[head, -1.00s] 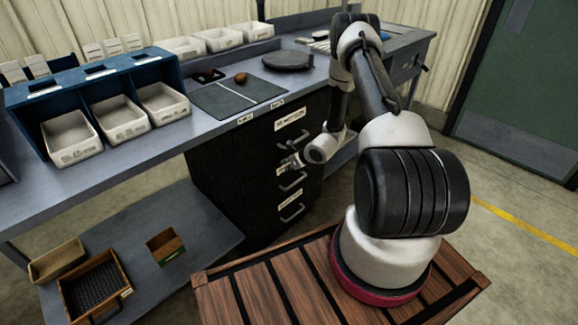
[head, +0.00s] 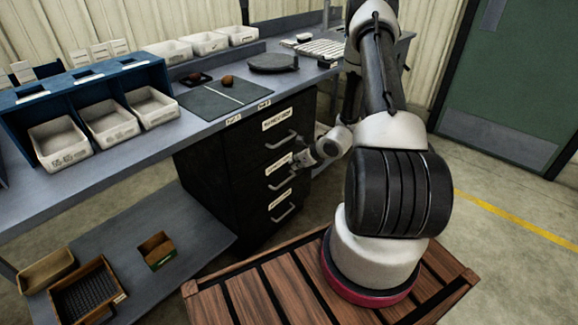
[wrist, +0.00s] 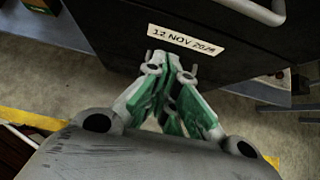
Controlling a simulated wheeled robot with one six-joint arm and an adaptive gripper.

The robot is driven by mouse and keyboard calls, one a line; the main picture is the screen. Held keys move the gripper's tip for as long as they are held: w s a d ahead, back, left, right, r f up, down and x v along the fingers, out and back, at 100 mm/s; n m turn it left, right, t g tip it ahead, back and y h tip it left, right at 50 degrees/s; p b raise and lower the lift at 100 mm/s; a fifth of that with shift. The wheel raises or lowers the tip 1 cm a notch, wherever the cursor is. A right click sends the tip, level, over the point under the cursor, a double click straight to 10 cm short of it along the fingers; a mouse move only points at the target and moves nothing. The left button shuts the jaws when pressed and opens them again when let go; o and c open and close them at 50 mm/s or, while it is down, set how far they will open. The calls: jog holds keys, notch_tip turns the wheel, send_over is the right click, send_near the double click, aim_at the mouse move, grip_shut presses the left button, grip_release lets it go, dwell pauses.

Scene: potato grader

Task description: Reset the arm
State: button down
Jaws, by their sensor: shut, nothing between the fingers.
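My gripper (head: 302,160) hangs low in front of the black drawer cabinet (head: 208,195), near the middle drawer's handle in the head view. In the wrist view my gripper (wrist: 171,68) has green and grey fingers drawn together, with nothing held between them. Beyond the fingertips is a dark drawer front with a white label (wrist: 186,40) reading 12 NOV. I cannot tell the exact gap between fingertips and drawer front. My arm bends up and over from its base, with the elbow high at the top of the head view.
The grey bench (head: 150,148) runs along the left, carrying a blue rack (head: 88,80) with white bins, a dark mat (head: 205,103), a brown potato (head: 228,81) and a round black plate (head: 273,63). Boxes sit on the lower shelf (head: 190,225). Open floor lies right.

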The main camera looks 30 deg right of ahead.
jog(key=shift+s+r, duration=0.3)
jog(key=s+a+r+n+g+y, duration=0.2)
jog(key=s+a+n+y, duration=0.25)
jog(key=s, duration=0.25)
jog(key=s+a+r+n+g+y, duration=0.1)
jog(key=s+a+r+n+g, duration=0.3)
jog(key=s+r+n, duration=0.8)
jog(key=s+r+n+h, duration=0.2)
jog(key=s+r+n, duration=0.2)
jog(key=r, duration=0.6)
jog(key=s+d+r+n+t+h, duration=0.1)
jog(key=s+r+n+h, duration=0.2)
jog(key=r+n, duration=0.3)
jog(key=s+d+r+n+t+h, duration=0.1)
jog(key=s+r+n+h, duration=0.2)
jog(key=r, duration=1)
jog(key=s+n, duration=0.2)
jog(key=shift+s+r, duration=0.4)
jog(key=shift+n+h, duration=0.25)
